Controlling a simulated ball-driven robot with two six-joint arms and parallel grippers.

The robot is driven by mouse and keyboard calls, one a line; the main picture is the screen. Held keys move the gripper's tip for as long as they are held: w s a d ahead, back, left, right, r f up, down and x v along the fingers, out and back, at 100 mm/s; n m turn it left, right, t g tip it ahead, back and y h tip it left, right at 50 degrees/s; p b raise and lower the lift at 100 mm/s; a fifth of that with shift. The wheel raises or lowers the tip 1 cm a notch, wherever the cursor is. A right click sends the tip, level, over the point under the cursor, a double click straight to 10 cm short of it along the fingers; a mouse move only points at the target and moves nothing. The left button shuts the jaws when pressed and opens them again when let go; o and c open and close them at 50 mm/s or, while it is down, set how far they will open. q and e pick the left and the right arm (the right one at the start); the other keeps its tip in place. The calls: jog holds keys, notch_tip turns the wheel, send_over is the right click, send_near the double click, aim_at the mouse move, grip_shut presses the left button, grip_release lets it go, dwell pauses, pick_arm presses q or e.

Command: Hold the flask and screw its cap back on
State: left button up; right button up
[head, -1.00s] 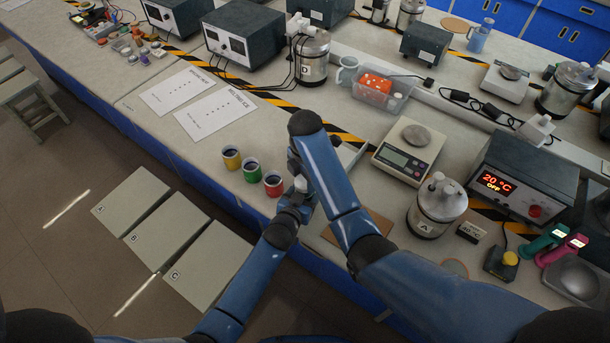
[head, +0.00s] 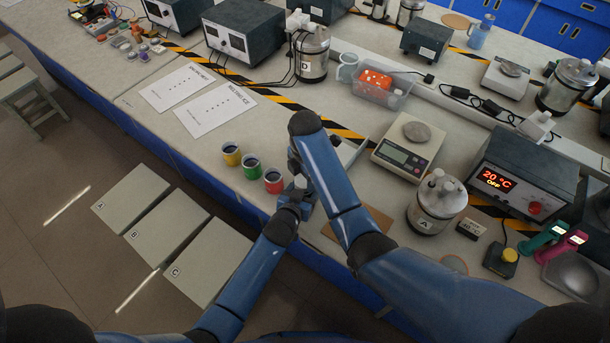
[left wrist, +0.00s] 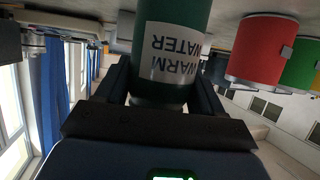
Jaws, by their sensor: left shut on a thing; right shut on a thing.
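The flask (left wrist: 174,45) is dark green with a white label reading WARM WATER, upside down in the left wrist view. My left gripper (left wrist: 163,88) is shut around its body. In the head view my left gripper (head: 298,188) is close to the bench's front edge, and a small pale part shows at its tip; I cannot tell whether it is flask or cap. My right gripper (head: 295,163) is shut just above and beside it. My right forearm hides most of its jaws and what they hold, probably the cap. Whether cap and flask touch is not visible.
Yellow (head: 231,154), green (head: 251,167) and red (head: 273,181) mugs stand close left of my grippers. A scale (head: 408,145) and a canister marked A (head: 436,203) stand to the right. Printed sheets (head: 214,111) lie behind the mugs.

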jog(key=shift+f, duration=0.4)
jog(key=o, duration=1)
jog(key=shift+r, duration=2.25)
jog(key=shift+c, duration=0.4)
jog(key=shift+r, duration=0.1)
jog(key=shift+s+a+r+n, duration=0.1)
jog(key=shift+r+n, duration=1.3)
jog(key=shift+n, duration=0.4)
jog(key=shift+f, duration=0.1)
